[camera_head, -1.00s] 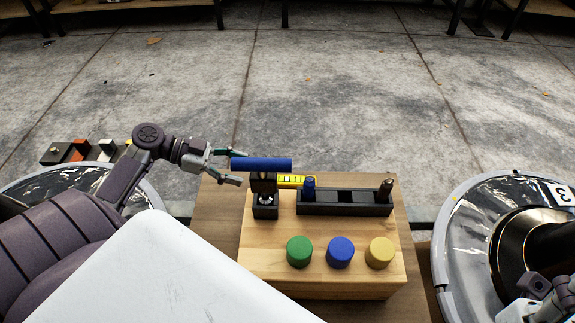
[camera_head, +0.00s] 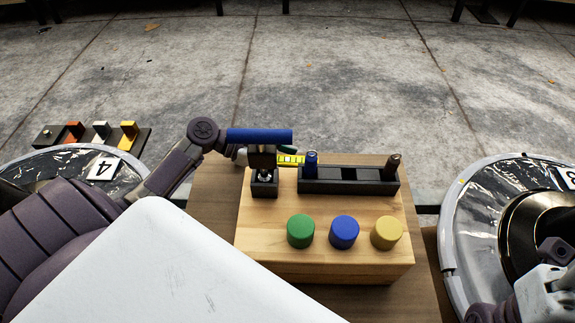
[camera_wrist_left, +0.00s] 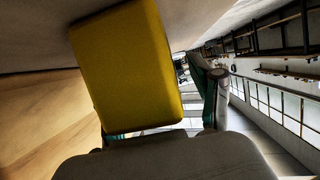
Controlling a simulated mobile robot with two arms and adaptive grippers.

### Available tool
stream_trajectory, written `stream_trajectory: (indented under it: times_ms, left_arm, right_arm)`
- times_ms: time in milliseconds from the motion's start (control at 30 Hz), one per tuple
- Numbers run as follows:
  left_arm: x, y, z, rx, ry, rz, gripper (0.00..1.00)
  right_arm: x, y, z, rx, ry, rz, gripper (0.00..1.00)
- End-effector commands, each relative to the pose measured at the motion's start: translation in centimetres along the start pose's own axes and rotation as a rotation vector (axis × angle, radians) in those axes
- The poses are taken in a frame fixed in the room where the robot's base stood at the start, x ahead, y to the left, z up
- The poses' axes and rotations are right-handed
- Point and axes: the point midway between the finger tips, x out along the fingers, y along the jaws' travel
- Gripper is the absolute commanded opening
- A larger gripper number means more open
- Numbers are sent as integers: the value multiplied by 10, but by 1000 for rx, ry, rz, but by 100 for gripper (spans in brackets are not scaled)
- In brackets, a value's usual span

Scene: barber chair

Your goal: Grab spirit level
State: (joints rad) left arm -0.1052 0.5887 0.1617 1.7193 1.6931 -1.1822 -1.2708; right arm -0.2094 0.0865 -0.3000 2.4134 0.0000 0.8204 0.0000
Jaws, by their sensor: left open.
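The spirit level (camera_head: 291,160) is a small yellow bar with marks along its face, at the back of the wooden block. It is partly hidden by the upright blue-topped tool and a blue-capped item. In the left wrist view a yellow block, apparently its end (camera_wrist_left: 125,65), fills the space between the fingers. My left gripper (camera_head: 287,151) has reached behind the blue-topped tool, and most of it is hidden there. It is open, with green-padded fingers on either side of the yellow block. I cannot tell whether they touch it. My right gripper does not show clearly.
The blue-topped tool (camera_head: 259,136) stands in a small black holder in front of the left gripper. A black rack (camera_head: 345,182) holds upright items. Green (camera_head: 301,231), blue (camera_head: 344,232) and yellow (camera_head: 386,233) knobs sit at the front. Round drums flank the table.

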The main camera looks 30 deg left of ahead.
Motion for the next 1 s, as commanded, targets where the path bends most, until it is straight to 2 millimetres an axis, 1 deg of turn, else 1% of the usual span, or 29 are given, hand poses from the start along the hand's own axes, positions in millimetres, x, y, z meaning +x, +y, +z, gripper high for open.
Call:
stream_trajectory:
  times_ms: [200,233,567,600,633,867,933,1000]
  left_arm:
    - [1,0,0,0,0,0,65]
    - [1,0,0,0,0,0,63]
    - [1,0,0,0,-1,0,8]
    - [1,0,0,0,-1,0,1]
    - [1,0,0,0,-1,0,0]
    - [0,0,-1,0,0,-1,0]
    - [-1,0,-4,1,0,-1,0]
    - [-4,0,-12,3,0,-1,0]
  right_arm:
    - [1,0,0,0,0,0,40]
    - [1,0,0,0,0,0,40]
    - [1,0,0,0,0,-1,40]
    - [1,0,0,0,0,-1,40]
    - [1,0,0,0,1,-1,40]
    - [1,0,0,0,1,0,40]
    - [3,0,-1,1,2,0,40]
    - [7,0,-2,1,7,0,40]
